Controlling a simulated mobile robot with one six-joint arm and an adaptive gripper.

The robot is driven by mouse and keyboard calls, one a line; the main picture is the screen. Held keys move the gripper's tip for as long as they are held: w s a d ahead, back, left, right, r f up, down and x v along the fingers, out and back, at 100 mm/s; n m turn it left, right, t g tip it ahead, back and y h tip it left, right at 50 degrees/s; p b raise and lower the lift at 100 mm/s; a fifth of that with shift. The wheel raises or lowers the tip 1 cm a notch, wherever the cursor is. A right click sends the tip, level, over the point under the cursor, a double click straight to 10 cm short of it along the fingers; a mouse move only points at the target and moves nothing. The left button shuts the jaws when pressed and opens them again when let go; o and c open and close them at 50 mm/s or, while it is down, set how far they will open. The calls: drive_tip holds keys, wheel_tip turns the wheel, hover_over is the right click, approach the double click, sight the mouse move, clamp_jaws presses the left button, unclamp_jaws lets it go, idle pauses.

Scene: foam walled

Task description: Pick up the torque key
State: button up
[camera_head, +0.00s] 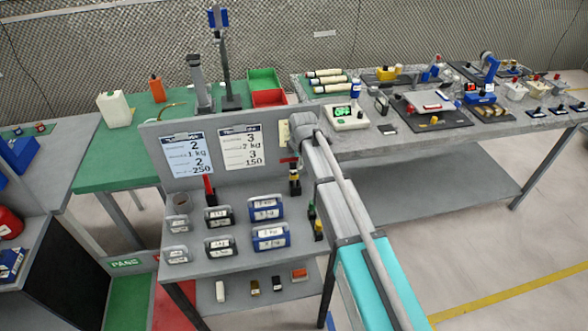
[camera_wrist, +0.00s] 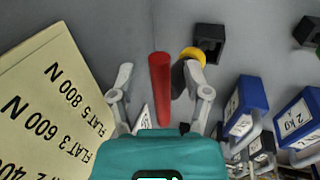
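My gripper (camera_wrist: 158,82) is open in the wrist view, with its two grey fingers well apart. A red rod-like handle (camera_wrist: 160,88) shows between the fingers, with a gap on each side; its lower end is hidden by my gripper. A tool with a yellow top and dark body (camera_wrist: 192,55) is beside the right fingertip, near a black square holder (camera_wrist: 208,46). I cannot tell for sure which is the torque key. In the head view a red-handled tool (camera_head: 208,186) stands on the grey bench, and a black-and-yellow tool (camera_head: 295,182) stands to its right.
Blue weights (camera_head: 266,208) and black weights (camera_head: 218,216) stand on the bench in front; a blue weight (camera_wrist: 245,105) is right of my gripper. A beige printed plate (camera_wrist: 50,105) is close on the left. A board with two sheets (camera_head: 240,146) rises behind.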

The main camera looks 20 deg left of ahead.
clamp_jaws()
drive_tip(key=shift+r, duration=0.1)
idle(0.4)
wheel_tip(320, 180, up, 18)
drive_tip(key=p, duration=1.8)
wheel_tip(320, 180, up, 9)
drive_tip(key=p, duration=0.9)
idle(1.1)
idle(0.4)
